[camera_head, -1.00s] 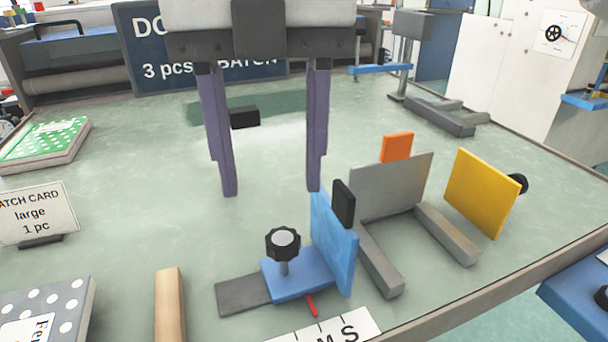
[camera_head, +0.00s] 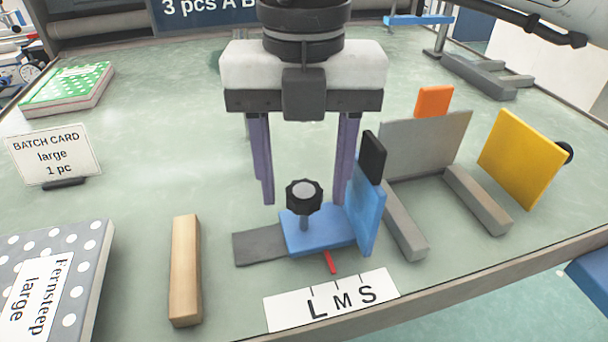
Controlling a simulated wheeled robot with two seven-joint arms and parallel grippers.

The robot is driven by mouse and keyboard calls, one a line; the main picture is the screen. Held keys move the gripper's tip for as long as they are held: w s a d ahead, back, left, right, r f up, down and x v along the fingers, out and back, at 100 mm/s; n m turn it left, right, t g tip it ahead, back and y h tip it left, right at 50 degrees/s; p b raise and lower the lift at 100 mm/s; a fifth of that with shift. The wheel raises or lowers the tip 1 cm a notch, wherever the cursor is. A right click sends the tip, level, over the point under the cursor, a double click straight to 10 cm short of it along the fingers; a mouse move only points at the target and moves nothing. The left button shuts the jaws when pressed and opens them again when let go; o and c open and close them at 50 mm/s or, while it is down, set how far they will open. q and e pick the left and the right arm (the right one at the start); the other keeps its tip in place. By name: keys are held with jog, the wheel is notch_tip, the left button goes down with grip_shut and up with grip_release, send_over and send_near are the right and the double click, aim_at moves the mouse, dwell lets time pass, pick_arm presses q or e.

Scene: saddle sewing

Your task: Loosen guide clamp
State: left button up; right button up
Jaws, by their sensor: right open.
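The guide is a blue block with an upright blue plate (camera_head: 366,212), sitting on a flat grey strip (camera_head: 258,248). Its clamp is a black lobed knob (camera_head: 304,195) on a short post rising from the blue block. A red pointer (camera_head: 330,262) sticks out from the block's front, above the L M S scale card (camera_head: 332,300). My right gripper (camera_head: 305,200) points down with two purple fingers spread wide. It is open and empty, just behind the knob, with one finger to each side in the picture. I cannot tell the exact depth gap. My left gripper is not in view.
A grey fixture (camera_head: 425,145) with an orange tab (camera_head: 433,101) and rails stands right of the guide, with a yellow plate (camera_head: 522,158) beyond.

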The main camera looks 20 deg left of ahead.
jog(key=c, duration=1.1)
jog(key=shift+o, duration=0.2)
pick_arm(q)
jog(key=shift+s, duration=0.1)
pick_arm(e)
jog(key=shift+n, duration=0.3)
jog(key=n+p, duration=0.1)
jog(key=n, duration=0.2)
jog(key=shift+r, duration=0.1)
jog(key=n, duration=0.5)
jog(key=shift+p, duration=0.35)
jog(key=n+p, duration=0.1)
jog(key=n, duration=0.8)
jog(key=shift+n, duration=0.4)
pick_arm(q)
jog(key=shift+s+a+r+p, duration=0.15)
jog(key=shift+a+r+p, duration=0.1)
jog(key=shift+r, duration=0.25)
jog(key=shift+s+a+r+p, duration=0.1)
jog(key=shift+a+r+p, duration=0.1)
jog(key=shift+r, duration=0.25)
pick_arm(e)
jog(key=shift+n, duration=1.1)
